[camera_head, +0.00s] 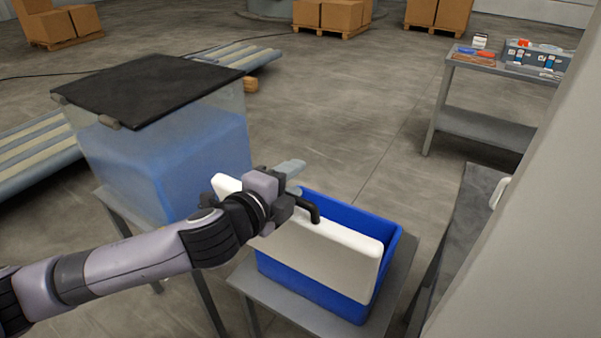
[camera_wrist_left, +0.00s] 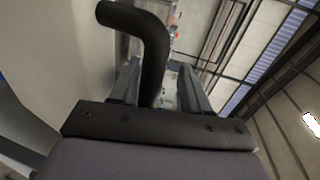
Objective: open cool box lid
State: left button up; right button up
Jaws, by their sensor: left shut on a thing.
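The blue cool box (camera_head: 384,262) stands on a small grey table in the camera_head view. Its white lid (camera_head: 335,252) is tilted up steeply, so part of the box's blue inside shows behind it. A black handle (camera_head: 308,208) sticks out from the lid's upper part. My left gripper (camera_head: 292,200) is at the lid's top edge, shut on the black handle. In the left wrist view, the bent handle (camera_wrist_left: 152,50) runs down between the fingers, with the pale lid (camera_wrist_left: 70,60) beside it at left. My right gripper is not in view.
A clear tank (camera_head: 165,160) of blue liquid with a dark cover (camera_head: 145,85) stands close at left, behind my left arm. A grey side table (camera_head: 480,125) holds tools at the back right. A pale panel fills the right edge. Open floor lies behind the box.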

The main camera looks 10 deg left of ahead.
pick_arm(q)
jog(key=shift+s+a+r, duration=0.15)
jog(key=shift+s+r, duration=0.2)
jog(key=shift+r, duration=0.2)
jog(key=shift+s+a+r, duration=0.1)
jog(key=shift+s+r, duration=0.2)
jog(key=shift+r, duration=0.2)
jog(key=shift+s+f, duration=0.1)
jog(key=shift+f, duration=0.2)
jog(key=f+v, duration=0.2)
jog(key=v, duration=0.6)
jog(key=shift+s+a+f, duration=0.2)
jog(key=shift+s+f, duration=0.1)
jog(key=shift+f, duration=0.05)
jog(key=shift+p, duration=0.3)
